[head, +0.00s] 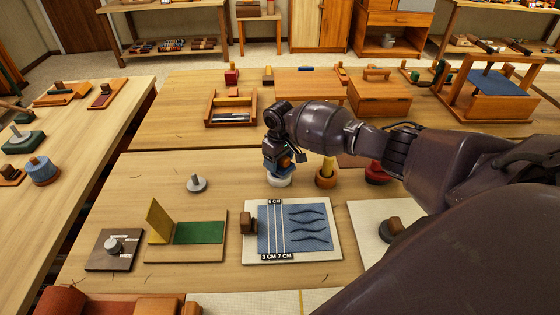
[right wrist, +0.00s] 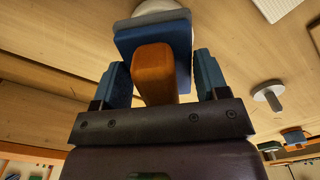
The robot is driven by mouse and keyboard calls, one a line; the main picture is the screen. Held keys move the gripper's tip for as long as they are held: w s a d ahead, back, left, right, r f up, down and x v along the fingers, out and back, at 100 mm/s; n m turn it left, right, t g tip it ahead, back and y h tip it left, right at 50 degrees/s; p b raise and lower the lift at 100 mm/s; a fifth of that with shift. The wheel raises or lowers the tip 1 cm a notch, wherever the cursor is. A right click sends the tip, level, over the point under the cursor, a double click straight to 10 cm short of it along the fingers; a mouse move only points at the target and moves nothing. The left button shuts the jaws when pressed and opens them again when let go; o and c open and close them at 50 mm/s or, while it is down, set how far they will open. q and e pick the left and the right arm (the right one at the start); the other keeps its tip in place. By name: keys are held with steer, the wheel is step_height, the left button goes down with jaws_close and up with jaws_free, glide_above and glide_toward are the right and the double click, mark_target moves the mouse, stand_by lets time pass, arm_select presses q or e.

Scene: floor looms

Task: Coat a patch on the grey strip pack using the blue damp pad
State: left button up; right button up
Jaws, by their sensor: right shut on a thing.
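My right gripper (head: 280,160) is shut on the orange-brown handle (right wrist: 155,75) of the blue damp pad (right wrist: 182,62), between two blue fingertips. The pad's blue block lies just past the handle in the right wrist view. A round white dish (head: 279,181) is directly below the gripper in the head view, and its pale rim (right wrist: 160,8) shows beyond the pad. I cannot tell whether pad and dish touch. I cannot make out a grey strip pack for certain; my right arm hides part of the table's right side. My left gripper is not in view.
A white board with a blue marked panel (head: 295,230) lies in front of the gripper. A green board (head: 198,232) and a grey knobbed disc (head: 196,184) are left. An orange pot (head: 326,178) and red-based item (head: 376,175) stand right of the dish. Table between disc and dish is clear.

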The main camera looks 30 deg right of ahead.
steer(key=shift+r+p, duration=1.75)
steer(key=shift+r, duration=0.25)
steer(key=shift+r+p, duration=0.25)
steer(key=shift+p, duration=0.05)
steer(key=shift+r+p, duration=0.25)
steer(key=shift+p, duration=0.1)
